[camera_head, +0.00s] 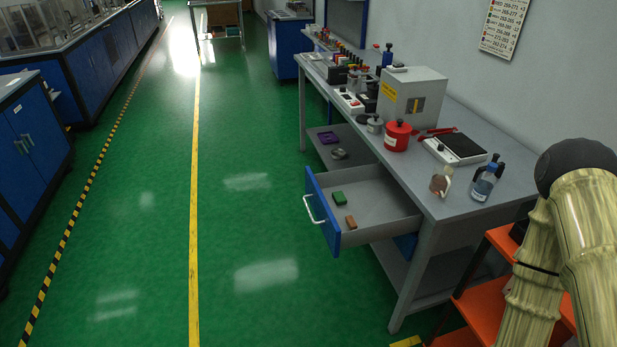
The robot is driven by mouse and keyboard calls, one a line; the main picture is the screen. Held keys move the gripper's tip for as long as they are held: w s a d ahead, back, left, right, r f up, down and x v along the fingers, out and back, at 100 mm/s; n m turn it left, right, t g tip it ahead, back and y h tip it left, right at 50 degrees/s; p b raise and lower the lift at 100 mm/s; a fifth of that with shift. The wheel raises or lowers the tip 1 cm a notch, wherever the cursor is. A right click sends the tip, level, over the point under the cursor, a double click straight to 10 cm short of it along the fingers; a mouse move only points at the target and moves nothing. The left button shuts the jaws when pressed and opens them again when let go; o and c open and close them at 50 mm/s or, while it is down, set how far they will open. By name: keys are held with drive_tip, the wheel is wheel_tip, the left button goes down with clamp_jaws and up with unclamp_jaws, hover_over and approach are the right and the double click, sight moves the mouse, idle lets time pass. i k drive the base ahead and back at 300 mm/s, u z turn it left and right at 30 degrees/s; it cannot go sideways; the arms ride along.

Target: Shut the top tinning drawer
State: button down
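The top drawer (372,206) of the grey workbench is pulled well out to the left, over the green floor. It has a blue front panel (322,212) with a pale bar handle (313,210). A green block (339,198) and a brown block (350,222) lie inside it. A bit of another blue front shows below it, mostly hidden. My arm is at the right edge of the view, to the right of the bench. My gripper is not in view.
The bench top (420,185) holds a red pot (397,135), a grey box (412,95), a black-topped scale (455,148) and bottles (484,182). An orange shelf cart (480,300) stands at the bench's near end. The floor (250,230) left of the drawer is clear.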

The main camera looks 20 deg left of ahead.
sight(382, 210)
drive_tip(key=u, duration=0.4)
drive_tip(key=i, duration=0.7)
drive_tip(key=u, duration=0.6)
